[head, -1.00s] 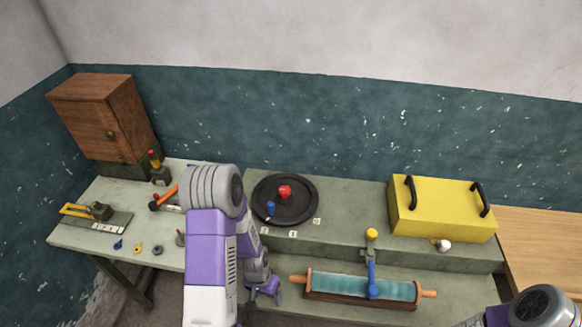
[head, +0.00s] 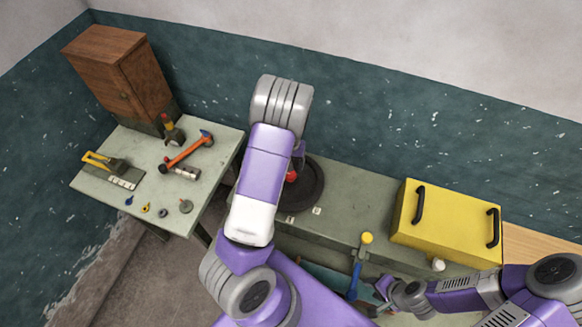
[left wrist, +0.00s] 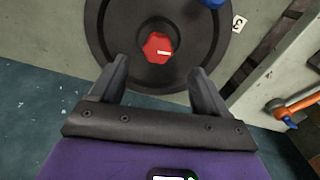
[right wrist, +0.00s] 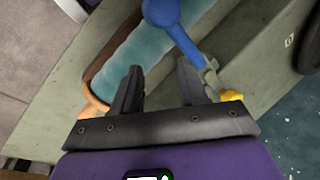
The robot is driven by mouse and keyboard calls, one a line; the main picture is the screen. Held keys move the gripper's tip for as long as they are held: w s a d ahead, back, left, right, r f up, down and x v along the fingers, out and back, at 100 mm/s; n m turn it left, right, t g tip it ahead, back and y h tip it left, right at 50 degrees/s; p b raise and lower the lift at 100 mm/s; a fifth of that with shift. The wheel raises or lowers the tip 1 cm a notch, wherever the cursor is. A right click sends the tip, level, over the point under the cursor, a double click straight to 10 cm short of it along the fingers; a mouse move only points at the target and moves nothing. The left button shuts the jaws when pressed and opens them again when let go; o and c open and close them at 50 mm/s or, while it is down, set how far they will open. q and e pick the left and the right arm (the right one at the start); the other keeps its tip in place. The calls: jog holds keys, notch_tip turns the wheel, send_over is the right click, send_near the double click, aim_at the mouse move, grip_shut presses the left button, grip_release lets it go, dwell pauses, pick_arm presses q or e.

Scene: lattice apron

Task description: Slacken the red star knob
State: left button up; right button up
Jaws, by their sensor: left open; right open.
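The red star knob (head: 291,176) sits on a round black disc (head: 312,190) on the green bench, partly hidden behind my left arm in the head view. In the left wrist view the knob (left wrist: 157,47) shows near the centre of the disc (left wrist: 112,35), with a pale mark on its side. My left gripper (left wrist: 157,72) is open and empty, its fingertips just short of the knob on either side; the head view hides it. My right gripper (head: 384,296) is open beside the blue lever (head: 355,278); its open fingers (right wrist: 159,75) also show in the right wrist view.
A blue knob (left wrist: 213,2) stands on the disc's edge. A teal roller (right wrist: 133,50) lies near my right gripper, below the yellow-ended lever. A yellow box (head: 445,222) with black handles stands at right. The left table (head: 215,165) holds a hammer (head: 187,152) and small tools.

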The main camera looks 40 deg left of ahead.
pick_arm(q)
jog(key=f, duration=0.5)
jog(key=shift+w+f, duration=0.2)
jog(key=shift+f, duration=0.05)
pick_arm(e)
jog(key=shift+w, duration=0.25)
pick_arm(q)
jog(key=shift+s+f, duration=0.1)
jog(key=shift+f, duration=0.6)
pick_arm(e)
jog(key=shift+s+r, duration=0.1)
jog(key=shift+s, duration=0.05)
pick_arm(q)
jog(key=shift+f, duration=0.2)
jog(key=shift+c, duration=0.2)
jog(key=c, duration=1)
